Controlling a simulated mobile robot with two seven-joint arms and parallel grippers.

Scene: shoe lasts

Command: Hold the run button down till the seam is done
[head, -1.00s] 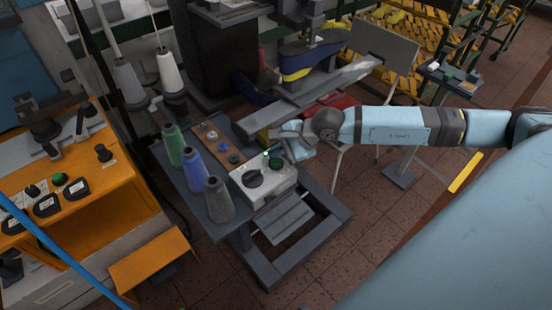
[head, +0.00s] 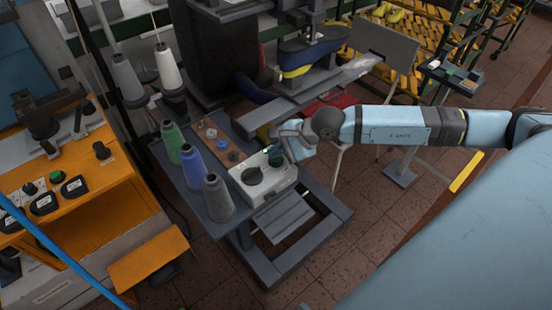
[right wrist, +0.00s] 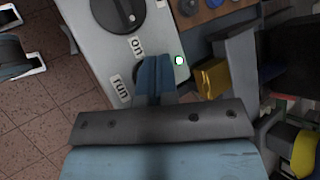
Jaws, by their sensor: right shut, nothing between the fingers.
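The pale control box (head: 285,185) stands on the grey table, with a dark round knob (head: 252,176) on top. In the right wrist view the box (right wrist: 102,45) carries "run" and "on" labels and a small bright green lamp (right wrist: 179,60). In the right wrist view the closed fingers (right wrist: 154,65) cover the button's place beside the "run" label, so contact and depth cannot be told. A blue and yellow shoe (head: 308,55) sits at the machine head. My left gripper is out of view.
Green, blue and grey thread cones (head: 218,198) stand left of the box. A wooden strip (head: 218,140) with bobbins lies behind them. The machine's grey arm (head: 300,100) is close behind my right gripper. An orange machine (head: 95,210) stands at left.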

